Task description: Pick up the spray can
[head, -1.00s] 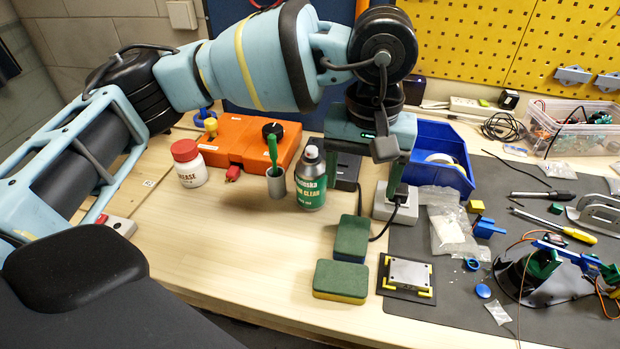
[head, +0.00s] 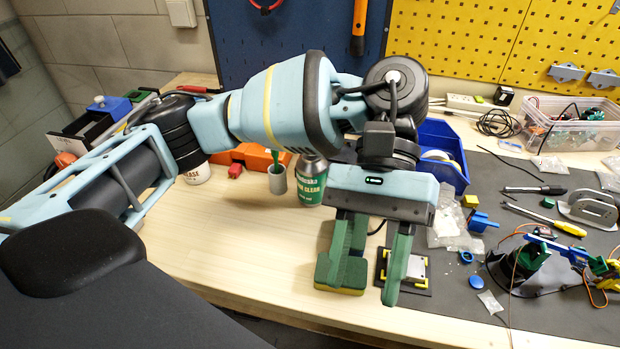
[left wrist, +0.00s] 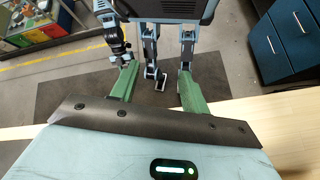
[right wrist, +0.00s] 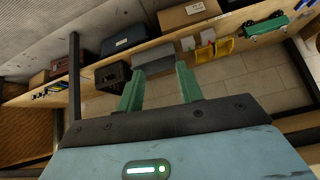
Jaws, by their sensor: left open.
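The spray can (head: 311,182) is green with a silver-grey top and white lettering. It stands upright on the bench in the head view, its right edge close behind my left gripper's body in the picture. My left gripper (head: 362,284) is open and empty, its green fingers pointing toward the front of the bench, to the right of and nearer than the can. Its spread fingers also show in the left wrist view (left wrist: 158,72), with floor beyond and no can. My right gripper (right wrist: 159,73) is open and empty in the right wrist view, away from the can.
A grey cup (head: 277,181) with a green-handled tool stands just left of the can. An orange case (head: 250,155) and a white jar (head: 196,174) are farther left, partly behind my arm. The front left bench is clear.

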